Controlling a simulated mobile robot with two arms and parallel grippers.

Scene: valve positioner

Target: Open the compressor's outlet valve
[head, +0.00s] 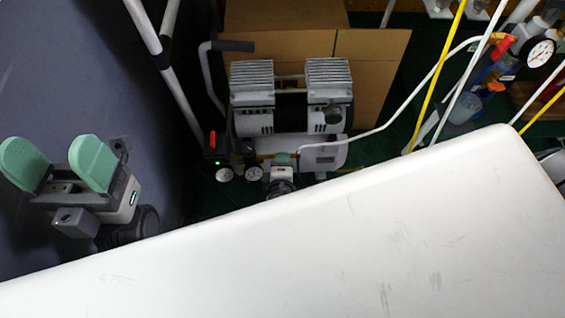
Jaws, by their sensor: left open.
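The compressor (291,98), with two ribbed grey heads and a white tank, stands on the dark floor beyond the white surface. Two round gauges, the left gauge (224,174) and the right gauge (254,173), sit at its front left. The outlet valve cannot be made out. My left gripper (58,162) is open and empty at the far left, well apart from the compressor.
A large white surface (300,250) covers the foreground. Cardboard boxes (372,70) stand behind the compressor. A white hose (415,93) runs right towards a gauge (540,52) and a red handle (503,47). Yellow hoses (437,75) hang at right. A dark panel (75,70) is at left.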

